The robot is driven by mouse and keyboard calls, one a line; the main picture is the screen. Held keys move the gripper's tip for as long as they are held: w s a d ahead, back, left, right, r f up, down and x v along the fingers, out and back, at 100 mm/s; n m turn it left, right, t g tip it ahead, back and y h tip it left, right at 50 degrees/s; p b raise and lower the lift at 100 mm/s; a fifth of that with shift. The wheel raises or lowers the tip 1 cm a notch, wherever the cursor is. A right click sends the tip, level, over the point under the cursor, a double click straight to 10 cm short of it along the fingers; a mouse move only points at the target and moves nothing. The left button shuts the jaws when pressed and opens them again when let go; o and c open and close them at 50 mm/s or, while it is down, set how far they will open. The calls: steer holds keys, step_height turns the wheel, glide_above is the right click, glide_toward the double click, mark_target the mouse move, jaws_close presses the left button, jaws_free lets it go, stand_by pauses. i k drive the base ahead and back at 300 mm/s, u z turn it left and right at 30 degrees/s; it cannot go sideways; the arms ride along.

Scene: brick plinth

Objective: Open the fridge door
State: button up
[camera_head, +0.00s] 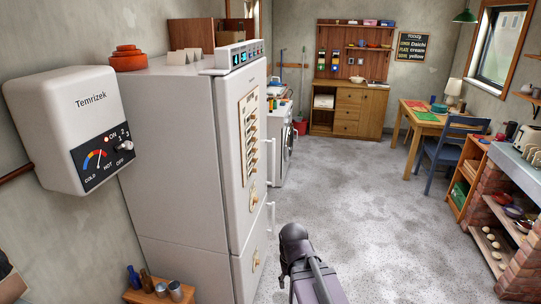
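The white fridge (185,150) stands tall at the left of the middle, its broad side towards me. Its door front (258,185) faces right, is seen at a slant and looks closed. An upright upper handle (271,161) and a lower handle (271,218) stick out along the door's far edge. A seam divides the front into an upper and a lower part. A panel with several round knobs hangs on the upper part. A dark length of my arm rises from the bottom, right of the fridge and apart from it. My gripper is not in view.
A white heater box (65,128) hangs on the left wall. A low wooden stool (160,292) with bottles stands before the fridge's side. A washing machine (284,150) stands beyond the fridge. Brick shelving (477,215) lines the right. The grey floor (365,225) between is clear.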

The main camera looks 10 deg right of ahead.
mark_target(239, 92)
steer(key=z, duration=0.15)
steer(key=i, duration=1.1)
steer(key=z, duration=0.05)
